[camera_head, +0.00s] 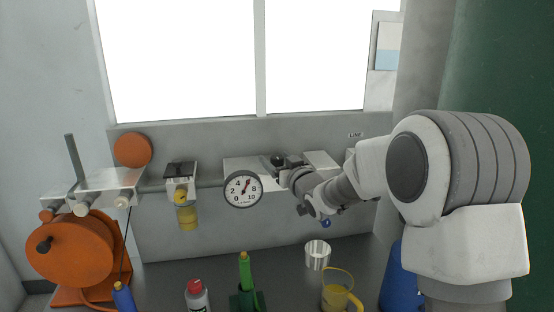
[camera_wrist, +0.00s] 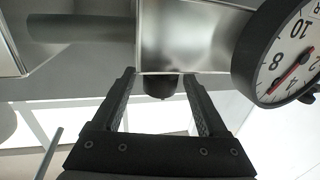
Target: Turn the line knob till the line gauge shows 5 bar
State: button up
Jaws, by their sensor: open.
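The line gauge (camera_head: 243,188) is a white round dial with a dark rim on the wall unit. Its red needle points up and right, near the 6 mark. The gauge also shows upside down at the right of the wrist view (camera_wrist: 292,52). A dark knob (camera_wrist: 161,87) sticks out of the pale metal block, between the tips of my open gripper (camera_wrist: 159,85). Gaps show on both sides of the knob, so the fingers appear apart from it. In the head view my gripper (camera_head: 287,163) is at the block just right of the gauge, largely hiding the knob.
A yellow-bowled filter unit (camera_head: 186,208) hangs left of the gauge. An orange reel (camera_head: 72,250) stands at far left. A metal cup (camera_head: 317,254), yellow jug (camera_head: 338,293), green bottle (camera_head: 246,275) and red-capped bottle (camera_head: 197,297) stand on the bench below.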

jog(key=shift+c, duration=0.2)
grip_shut()
jog(key=shift+r+n+g+y+p, duration=0.1)
jog(key=shift+n+g+y+p, duration=0.2)
jog(key=shift+y+p, duration=0.1)
jog(key=shift+d+r+n+g+y+p, duration=0.1)
jog(key=shift+n+g+y+p, duration=0.65)
jog(key=shift+y, duration=0.25)
jog(key=n+g+y+p, duration=0.2)
jog(key=p, duration=0.1)
jog(key=shift+n+g+y+p, duration=0.8)
jog(key=shift+n+g+p, duration=0.05)
jog(key=shift+g, duration=0.2)
